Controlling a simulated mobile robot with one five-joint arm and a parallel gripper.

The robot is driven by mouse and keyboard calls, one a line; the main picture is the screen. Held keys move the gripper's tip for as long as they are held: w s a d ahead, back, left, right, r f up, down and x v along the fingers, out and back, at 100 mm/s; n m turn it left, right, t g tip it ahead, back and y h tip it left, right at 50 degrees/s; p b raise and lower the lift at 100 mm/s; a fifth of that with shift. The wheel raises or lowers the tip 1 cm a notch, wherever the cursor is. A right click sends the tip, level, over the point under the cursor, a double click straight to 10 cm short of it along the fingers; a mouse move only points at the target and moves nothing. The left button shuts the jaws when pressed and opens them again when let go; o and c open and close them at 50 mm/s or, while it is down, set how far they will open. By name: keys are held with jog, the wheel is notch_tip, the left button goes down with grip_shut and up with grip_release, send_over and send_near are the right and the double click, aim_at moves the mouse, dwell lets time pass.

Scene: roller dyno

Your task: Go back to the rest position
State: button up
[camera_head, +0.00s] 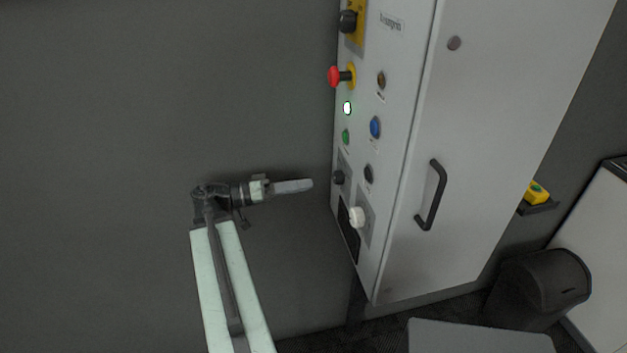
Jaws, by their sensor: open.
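My gripper (292,186) is at the end of my arm, in the middle of the head view. It points right toward the front panel of a light grey control cabinet (480,130). A gap shows between its tip and the panel. The fingers are seen from the side and overlap, and nothing shows in them. My arm rises from the bottom of the view and bends right at the wrist.
The panel carries a red emergency button (335,77), a lit lamp (347,108), a green button (346,137), a blue button (375,127) and a white knob (357,217). A black handle (432,195) is on the cabinet's side. A dark bin (540,285) stands at lower right.

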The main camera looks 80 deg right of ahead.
jog(key=shift+w+a, duration=0.2)
jog(key=shift+w, duration=0.2)
